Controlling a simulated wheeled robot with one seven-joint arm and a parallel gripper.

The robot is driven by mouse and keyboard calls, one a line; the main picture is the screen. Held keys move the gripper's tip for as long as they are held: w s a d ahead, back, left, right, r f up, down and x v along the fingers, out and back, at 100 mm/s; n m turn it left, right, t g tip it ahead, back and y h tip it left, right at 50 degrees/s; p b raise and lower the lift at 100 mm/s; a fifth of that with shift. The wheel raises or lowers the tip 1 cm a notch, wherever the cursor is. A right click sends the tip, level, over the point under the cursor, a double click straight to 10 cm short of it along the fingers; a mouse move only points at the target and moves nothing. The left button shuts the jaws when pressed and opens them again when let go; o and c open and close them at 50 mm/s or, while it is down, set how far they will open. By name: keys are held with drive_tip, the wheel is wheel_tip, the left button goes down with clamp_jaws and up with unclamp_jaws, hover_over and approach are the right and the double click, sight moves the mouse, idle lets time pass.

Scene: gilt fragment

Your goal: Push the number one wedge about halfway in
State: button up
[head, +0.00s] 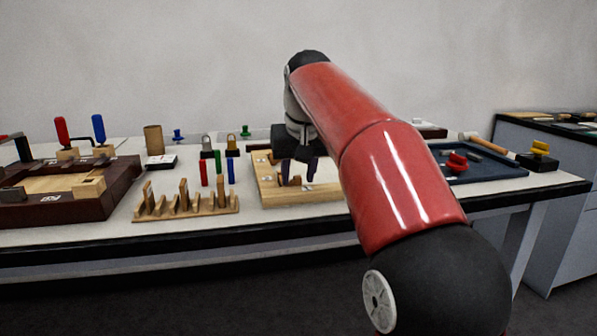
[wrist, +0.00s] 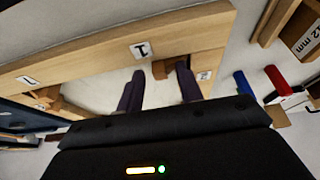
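A pale wooden frame (head: 300,198) lies on the bench; in the wrist view its bar (wrist: 95,57) carries a white label with a 1 (wrist: 142,50). A small brown wooden wedge (wrist: 160,69) projects from the bar close to that label, partly hidden behind the right-hand finger; I cannot tell how deep it sits. Another wooden wedge (wrist: 48,97) is at the left, near another label. My gripper (head: 299,171) is over the frame, its two dark purple fingers apart in the wrist view (wrist: 159,88). Nothing is clearly held between them; contact with the wedge is unclear.
A wooden rack (head: 187,206) with upright pieces stands left of the frame, with red, green and blue pegs (head: 217,170) behind it. A dark brown tray (head: 90,208) is farther left. A blue tray (head: 490,176) is to the right. My arm hides part of the bench.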

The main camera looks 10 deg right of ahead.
sight(302, 190)
drive_tip(key=p+v, duration=0.1)
drive_tip(key=v, duration=0.6)
drive_tip(key=shift+r+p, duration=0.4)
drive_tip(key=shift+s, duration=0.15)
drive_tip(key=s+d+f+t, duration=0.1)
drive_tip(key=s+f, duration=2.5)
